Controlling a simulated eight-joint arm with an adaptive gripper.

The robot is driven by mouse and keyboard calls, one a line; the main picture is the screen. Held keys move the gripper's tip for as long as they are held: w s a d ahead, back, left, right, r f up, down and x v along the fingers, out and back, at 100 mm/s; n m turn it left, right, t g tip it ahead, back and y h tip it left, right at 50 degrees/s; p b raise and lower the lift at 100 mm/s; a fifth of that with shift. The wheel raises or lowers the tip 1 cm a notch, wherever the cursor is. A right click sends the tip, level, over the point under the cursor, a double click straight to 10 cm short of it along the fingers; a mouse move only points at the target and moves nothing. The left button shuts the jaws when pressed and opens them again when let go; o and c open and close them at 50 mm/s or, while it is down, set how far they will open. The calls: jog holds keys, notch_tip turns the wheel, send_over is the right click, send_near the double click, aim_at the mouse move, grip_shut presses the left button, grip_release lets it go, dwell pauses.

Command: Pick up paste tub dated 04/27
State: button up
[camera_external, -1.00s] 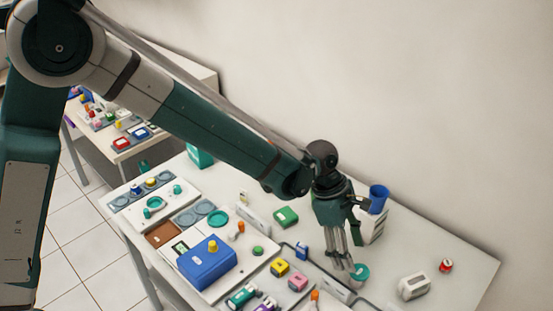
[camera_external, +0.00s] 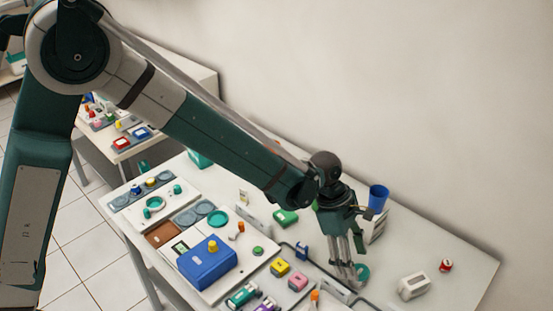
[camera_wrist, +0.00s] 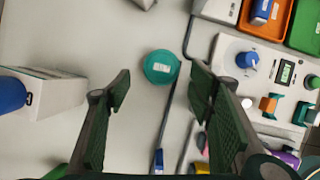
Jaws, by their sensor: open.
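A round teal tub with a white label on its lid (camera_wrist: 161,67) stands on the table, between and a little beyond my fingertips in the wrist view. The print on the label is too small to read, so I cannot tell its date. In the external view the tub (camera_external: 363,272) is partly hidden behind my fingers. My gripper (camera_wrist: 159,88) is open and empty, with one finger on each side of the tub's line. In the external view my gripper (camera_external: 350,274) points down beside the tub, close to the table.
A dark cable (camera_wrist: 173,100) runs just right of the tub. A white box (camera_wrist: 50,92) with a blue cup (camera_wrist: 11,94) stands to the left. A white device with a blue knob (camera_wrist: 247,59) and orange trays (camera_wrist: 263,20) are on the right.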

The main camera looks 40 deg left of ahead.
aim_at(358, 270)
jog(key=x, duration=0.3)
jog(key=shift+d+r, duration=0.15)
jog(key=shift+d, duration=0.15)
jog(key=shift+b+x, duration=0.35)
jog(key=shift+x, duration=0.6)
jog(key=c, duration=1)
